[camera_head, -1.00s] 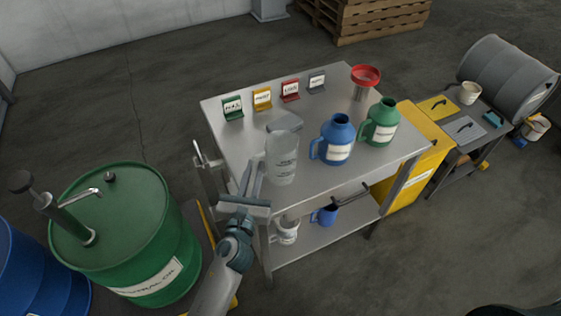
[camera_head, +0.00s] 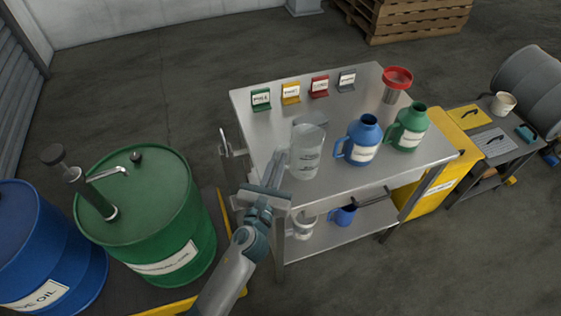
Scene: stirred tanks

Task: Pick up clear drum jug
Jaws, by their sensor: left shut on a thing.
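The clear drum jug (camera_head: 308,155) is see-through with dark print and is upright at the near left part of the steel cart top (camera_head: 265,120). I cannot tell whether its base touches the top. My left gripper (camera_head: 281,162) reaches in from below and is shut on the jug's left side, where its handle is. The handle is mostly hidden by the fingers. My right gripper is out of view.
A blue jug (camera_head: 361,142) and a green jug (camera_head: 408,130) stand right of the clear jug. A red funnel (camera_head: 397,77) and several label stands line the back. A green drum (camera_head: 150,225) and a blue drum (camera_head: 45,255) stand at left.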

